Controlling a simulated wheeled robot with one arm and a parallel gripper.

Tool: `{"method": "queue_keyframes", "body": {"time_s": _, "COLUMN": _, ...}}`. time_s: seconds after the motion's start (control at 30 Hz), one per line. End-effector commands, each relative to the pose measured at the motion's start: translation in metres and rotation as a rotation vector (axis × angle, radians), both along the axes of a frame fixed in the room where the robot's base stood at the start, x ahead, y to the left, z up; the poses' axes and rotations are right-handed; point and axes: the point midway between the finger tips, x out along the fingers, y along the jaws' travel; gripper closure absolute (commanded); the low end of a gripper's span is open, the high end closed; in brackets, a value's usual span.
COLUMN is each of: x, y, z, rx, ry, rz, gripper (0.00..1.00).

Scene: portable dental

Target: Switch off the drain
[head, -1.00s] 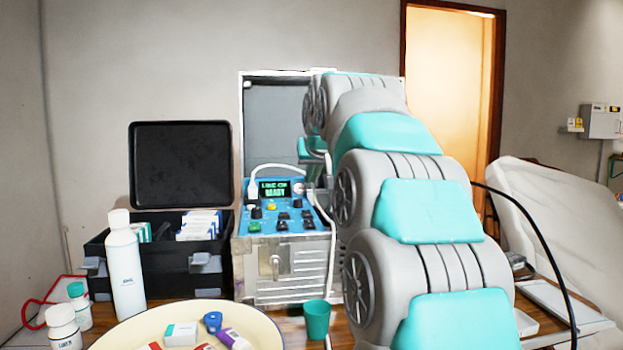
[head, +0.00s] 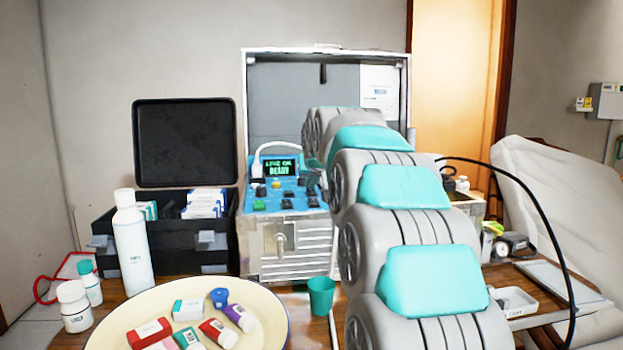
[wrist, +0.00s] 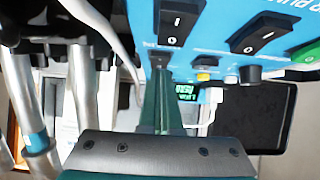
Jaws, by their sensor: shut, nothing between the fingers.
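The dental unit's blue control panel (head: 285,190) has several black rocker switches, knobs and a green-lit display (head: 281,166). In the wrist view, the panel (wrist: 225,35) fills the top, with rocker switches (wrist: 178,20) and (wrist: 256,33) marked with white signs. Which switch is the drain's cannot be read. My gripper (wrist: 162,68) is shut and empty, its dark teal fingers pointing at the panel's lower-left part in the wrist view, close to a rocker switch. Whether the tips touch the panel cannot be told. In the head view my arm hides the gripper and the panel's right side.
A black open case (head: 165,238) stands left of the unit. A white bottle (head: 132,245), a cream tray (head: 268,318) with small boxes and a teal cup (head: 321,297) stand in front. Grey tubes (wrist: 84,100) hang left in the wrist view.

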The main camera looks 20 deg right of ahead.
Motion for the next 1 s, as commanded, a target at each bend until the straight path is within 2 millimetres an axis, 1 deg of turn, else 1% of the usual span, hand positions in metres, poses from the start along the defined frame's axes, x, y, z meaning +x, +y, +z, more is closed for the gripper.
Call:
{"method": "queue_keyframes", "body": {"time_s": 0.2, "x": 0.0, "y": 0.0, "z": 0.0, "rx": 0.0, "ry": 0.0, "rz": 0.0, "gripper": 1.0}}
{"method": "queue_keyframes", "body": {"time_s": 0.33, "x": 0.003, "y": -0.001, "z": -0.006, "rx": 0.001, "ry": 0.002, "rz": 0.0, "gripper": 1.0}}
{"method": "queue_keyframes", "body": {"time_s": 0.67, "x": 0.004, "y": -0.001, "z": -0.004, "rx": 0.002, "ry": 0.006, "rz": 0.0, "gripper": 1.0}}
{"method": "queue_keyframes", "body": {"time_s": 1.0, "x": 0.015, "y": -0.005, "z": 0.002, "rx": 0.002, "ry": 0.006, "rz": 0.0, "gripper": 1.0}}
